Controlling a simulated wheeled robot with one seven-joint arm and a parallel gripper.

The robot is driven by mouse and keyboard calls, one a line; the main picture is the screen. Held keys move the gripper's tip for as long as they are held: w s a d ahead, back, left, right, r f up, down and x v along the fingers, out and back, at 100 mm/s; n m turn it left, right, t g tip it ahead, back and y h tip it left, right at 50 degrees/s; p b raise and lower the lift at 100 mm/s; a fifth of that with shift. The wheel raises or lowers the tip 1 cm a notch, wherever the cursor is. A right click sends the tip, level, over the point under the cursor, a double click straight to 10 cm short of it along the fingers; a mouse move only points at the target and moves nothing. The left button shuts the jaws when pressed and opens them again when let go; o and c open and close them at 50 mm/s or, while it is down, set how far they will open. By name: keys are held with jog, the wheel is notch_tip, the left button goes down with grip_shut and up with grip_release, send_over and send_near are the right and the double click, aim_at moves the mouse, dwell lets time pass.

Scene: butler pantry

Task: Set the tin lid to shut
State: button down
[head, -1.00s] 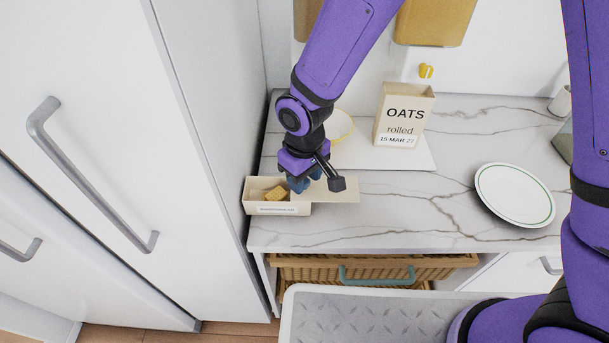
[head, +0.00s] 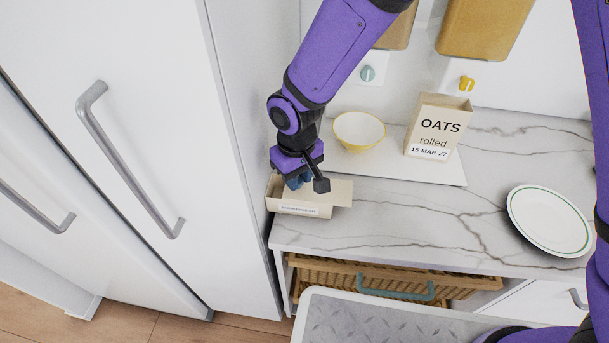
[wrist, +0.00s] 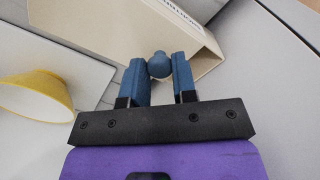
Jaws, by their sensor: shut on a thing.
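The tin (head: 300,209) is a cream, labelled box at the left end of the counter, close to the tall white doors. Its flat cream lid (head: 341,190) covers most of the top and sticks out past the tin's right end. A narrow gap shows at the tin's left end, and it also shows in the wrist view as an open corner of the tin (wrist: 207,62). My gripper (head: 297,182) is over the tin. In the wrist view its blue fingers (wrist: 159,75) are shut on the lid's round blue knob (wrist: 159,64).
A yellow-rimmed bowl (head: 359,130) and an oats box (head: 437,127) stand on a white board (head: 400,170) behind the tin. A white plate (head: 549,221) lies at the right. The counter (head: 420,215) between is clear. A wicker drawer (head: 330,276) sits below.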

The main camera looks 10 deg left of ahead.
jog(key=c, duration=0.9)
grip_release()
jog(key=shift+r, duration=0.1)
notch_tip(320, 180, up, 11)
jog(key=shift+f, duration=0.2)
